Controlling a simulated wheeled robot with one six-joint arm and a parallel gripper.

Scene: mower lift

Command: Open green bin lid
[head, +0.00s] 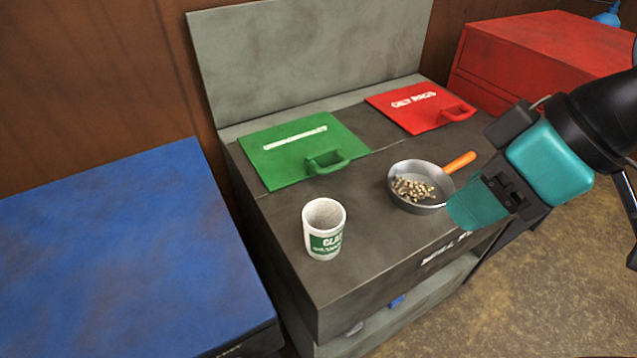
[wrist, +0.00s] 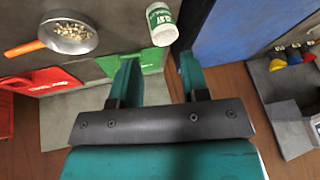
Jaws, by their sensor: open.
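The green bin lid (head: 290,160) lies flat and shut on the dark bench top, with a raised green handle (head: 327,162) on its front edge. In the wrist view the green lid (wrist: 107,65) shows beyond my fingers, partly hidden by one of them. My gripper (head: 477,208) is to the right of the lid, by the pan, and does not touch the lid. In the wrist view my gripper (wrist: 160,68) has its two teal fingers apart with nothing between them.
A white cup with a green label (head: 324,229) stands in front of the green lid. A pan (head: 420,205) of small pale pieces, with an orange handle, stands to its right. A red lid (head: 418,107) marked "OILY RAGS" is behind. A blue cabinet (head: 125,260) is at left.

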